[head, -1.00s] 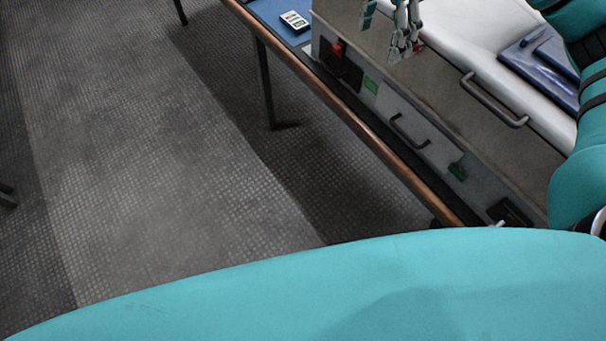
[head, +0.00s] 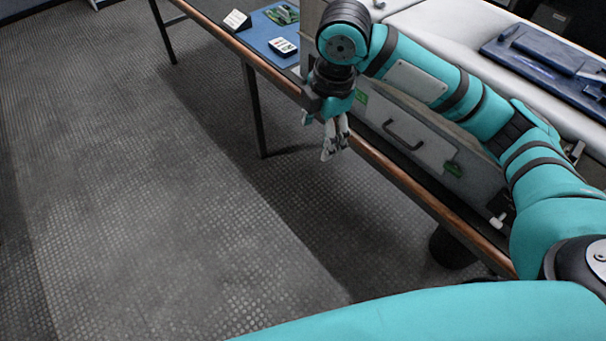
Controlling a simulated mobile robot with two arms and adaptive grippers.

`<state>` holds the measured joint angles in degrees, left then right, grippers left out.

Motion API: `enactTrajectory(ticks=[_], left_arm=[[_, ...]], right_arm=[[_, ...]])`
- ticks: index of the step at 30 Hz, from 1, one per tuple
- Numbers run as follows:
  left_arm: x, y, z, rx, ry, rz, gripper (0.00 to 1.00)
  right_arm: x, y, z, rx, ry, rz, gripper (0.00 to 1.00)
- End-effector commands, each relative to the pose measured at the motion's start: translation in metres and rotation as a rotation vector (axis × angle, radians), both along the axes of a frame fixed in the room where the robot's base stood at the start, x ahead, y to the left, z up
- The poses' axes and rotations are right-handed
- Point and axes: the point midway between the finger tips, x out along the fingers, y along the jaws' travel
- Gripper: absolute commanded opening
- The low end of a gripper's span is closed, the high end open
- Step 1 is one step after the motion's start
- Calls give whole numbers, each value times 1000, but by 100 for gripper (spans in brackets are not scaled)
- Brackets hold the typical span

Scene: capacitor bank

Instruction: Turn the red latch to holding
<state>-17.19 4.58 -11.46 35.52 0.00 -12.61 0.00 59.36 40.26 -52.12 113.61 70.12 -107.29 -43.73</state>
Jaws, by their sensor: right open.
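The red latch is not visible now; my right arm and gripper cover that left end of the grey cabinet front (head: 425,150). My right gripper (head: 332,142) points down in front of the cabinet's left end, near the wooden table edge. Its fingers are open, and I see nothing between them. My left gripper is out of view.
The cabinet front has a dark handle (head: 403,135) and a green part (head: 452,168). A blue mat (head: 262,35) with a white device (head: 283,47) lies left. The wooden table edge (head: 400,180) runs below the cabinet. Open carpet (head: 150,200) lies left.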

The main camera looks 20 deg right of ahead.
Motion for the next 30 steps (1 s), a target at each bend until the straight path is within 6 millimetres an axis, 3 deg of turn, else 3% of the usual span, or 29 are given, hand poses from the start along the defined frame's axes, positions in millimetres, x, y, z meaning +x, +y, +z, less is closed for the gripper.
enactTrajectory(ticks=[3,12,26,30], left_arm=[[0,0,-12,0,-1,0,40],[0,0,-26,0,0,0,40],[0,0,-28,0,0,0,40],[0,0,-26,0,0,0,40]], right_arm=[[-5,11,-26,28,-3,-22,69],[-14,30,-63,90,-19,-87,69],[-16,35,-70,107,-24,-107,69],[-9,38,-77,133,-21,-148,51]])
